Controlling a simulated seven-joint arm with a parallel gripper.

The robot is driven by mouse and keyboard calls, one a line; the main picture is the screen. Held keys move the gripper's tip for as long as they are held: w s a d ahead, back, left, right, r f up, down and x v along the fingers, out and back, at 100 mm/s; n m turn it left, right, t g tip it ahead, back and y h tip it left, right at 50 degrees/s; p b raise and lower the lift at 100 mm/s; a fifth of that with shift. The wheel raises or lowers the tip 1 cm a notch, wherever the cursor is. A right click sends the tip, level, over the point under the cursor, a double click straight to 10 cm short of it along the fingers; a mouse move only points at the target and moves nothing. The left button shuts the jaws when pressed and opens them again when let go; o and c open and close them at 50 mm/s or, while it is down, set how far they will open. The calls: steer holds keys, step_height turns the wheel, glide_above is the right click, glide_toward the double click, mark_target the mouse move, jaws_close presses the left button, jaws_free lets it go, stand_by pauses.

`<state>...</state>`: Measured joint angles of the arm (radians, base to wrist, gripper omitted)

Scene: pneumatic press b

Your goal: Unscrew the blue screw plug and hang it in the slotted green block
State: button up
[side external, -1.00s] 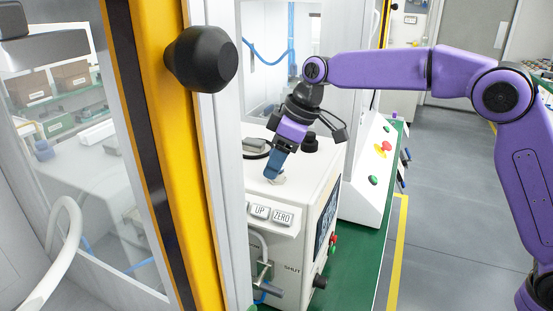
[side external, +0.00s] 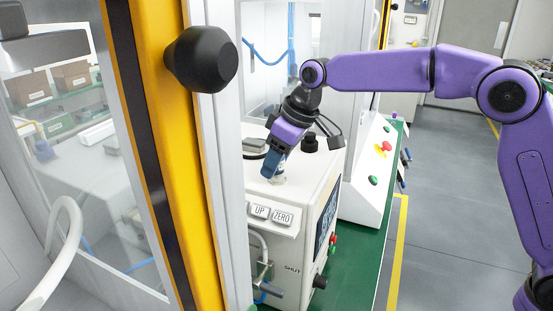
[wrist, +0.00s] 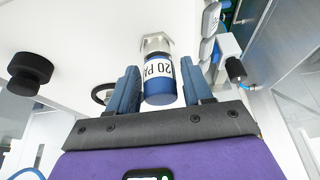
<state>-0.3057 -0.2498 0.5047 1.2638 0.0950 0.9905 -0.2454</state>
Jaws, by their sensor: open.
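The blue screw plug (wrist: 160,92), with a white "20 PA" label, sits at a silver hex fitting (wrist: 157,43) on the white machine in the wrist view. My gripper (wrist: 159,86) is open, with one blue finger on each side of the plug and a gap showing at least on the right. In the side view my gripper (side external: 268,170) points down at the machine's top, and only a small pale part shows beneath it. I cannot make out the slotted green block in either view.
The white machine (side external: 285,243) has UP and ZERO buttons (side external: 271,214) and a black knob (side external: 310,143) on top. It stands on a green bench (side external: 372,262). A yellow post (side external: 168,150) and a white sloped panel with coloured buttons (side external: 371,175) are nearby.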

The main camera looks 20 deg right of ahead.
steer(key=shift+m, duration=0.6)
steer(key=shift+m+t+h, duration=0.4)
steer(key=shift+m, duration=0.4)
steer(key=c, duration=0.6)
steer(key=shift+n+g+y, duration=0.3)
steer(key=shift+n, duration=0.6)
steer(key=shift+n, duration=0.8)
steer(key=shift+g+y, duration=0.3)
